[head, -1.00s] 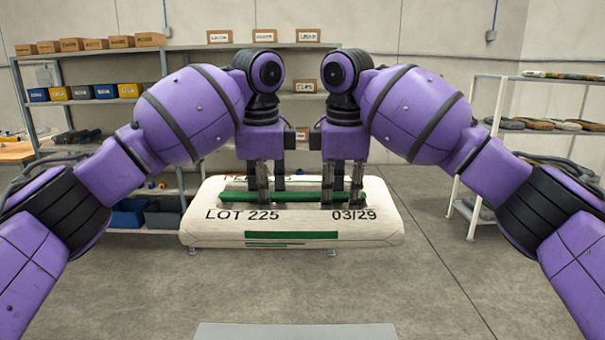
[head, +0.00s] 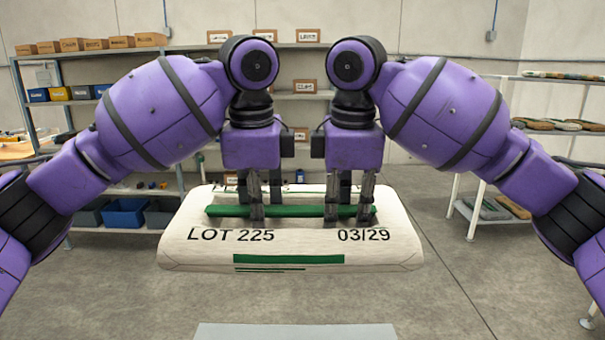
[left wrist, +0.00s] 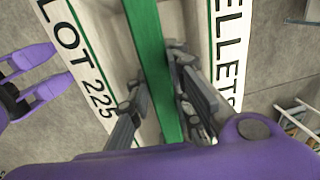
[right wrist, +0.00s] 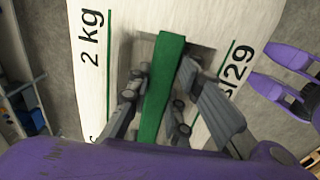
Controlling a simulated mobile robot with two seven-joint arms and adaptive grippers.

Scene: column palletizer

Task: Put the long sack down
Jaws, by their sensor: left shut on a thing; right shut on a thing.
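The long sack (head: 205,252) is cream with "LOT 225" and "03/29" printed on it. It lies level across the middle of the head view, with a green bar-like handle (head: 302,211) along its top. My left gripper (head: 264,206) is shut on the left part of the handle and my right gripper (head: 348,210) on the right part. The handle runs between the fingers in the left wrist view (left wrist: 152,60) and the right wrist view (right wrist: 163,75). The sack's underside is hidden; I cannot tell what is beneath it.
A shelf rack (head: 170,48) with boxes and bins stands behind the sack. A blue bin (head: 125,212) is on its low level. A white rack (head: 455,190) with sacks stands at the right. Grey floor (head: 300,300) is clear in front, with a pale plate (head: 296,332) at the bottom edge.

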